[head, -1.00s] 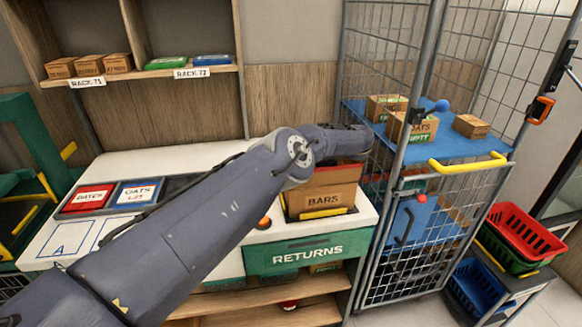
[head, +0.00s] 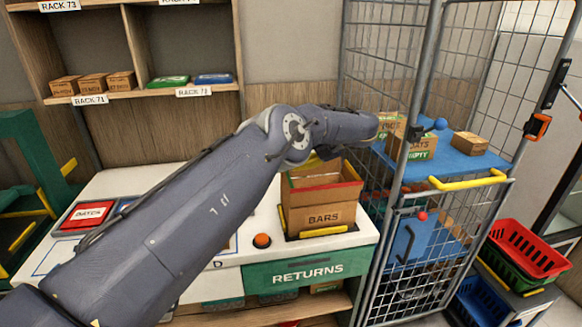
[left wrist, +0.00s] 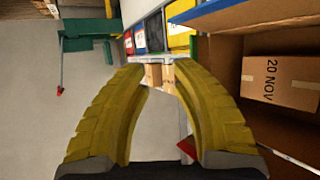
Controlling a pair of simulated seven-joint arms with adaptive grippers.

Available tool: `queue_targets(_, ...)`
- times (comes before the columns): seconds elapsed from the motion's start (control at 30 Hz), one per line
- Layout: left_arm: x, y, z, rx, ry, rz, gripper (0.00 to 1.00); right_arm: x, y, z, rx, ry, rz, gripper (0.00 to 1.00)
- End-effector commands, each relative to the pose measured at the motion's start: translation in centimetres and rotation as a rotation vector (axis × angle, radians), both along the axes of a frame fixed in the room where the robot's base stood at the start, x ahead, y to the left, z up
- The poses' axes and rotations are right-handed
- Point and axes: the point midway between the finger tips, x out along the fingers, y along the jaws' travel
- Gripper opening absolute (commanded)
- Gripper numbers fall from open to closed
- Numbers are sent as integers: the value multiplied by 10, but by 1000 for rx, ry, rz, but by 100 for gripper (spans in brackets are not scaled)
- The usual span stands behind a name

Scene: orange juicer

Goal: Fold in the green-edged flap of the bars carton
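The bars carton (head: 323,216) stands upright on the white counter in the head view, with its top open. A red edge shows along its upper part. I cannot clearly make out the green-edged flap. My left arm reaches across from the left, and its wrist is above and behind the carton. The left gripper is mostly hidden there by the arm. In the left wrist view its yellow fingers (left wrist: 160,72) are apart, with nothing between them. My right gripper is in neither view.
A wire cage (head: 385,250) with blue shelves and small cartons stands close to the right of the bars carton. An orange button (head: 262,241) is left of it. The left wrist view shows a box marked 20 NOV (left wrist: 282,82) on the right.

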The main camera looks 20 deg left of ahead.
Motion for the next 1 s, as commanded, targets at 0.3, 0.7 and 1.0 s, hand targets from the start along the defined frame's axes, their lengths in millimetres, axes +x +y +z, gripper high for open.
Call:
queue_targets(0.3,0,0,4,0,1,-1,24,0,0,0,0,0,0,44)
queue_targets(0.7,5,22,53,-37,-48,26,24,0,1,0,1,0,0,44)
queue_targets(1.0,-15,19,90,-266,-74,-49,24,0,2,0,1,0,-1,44)
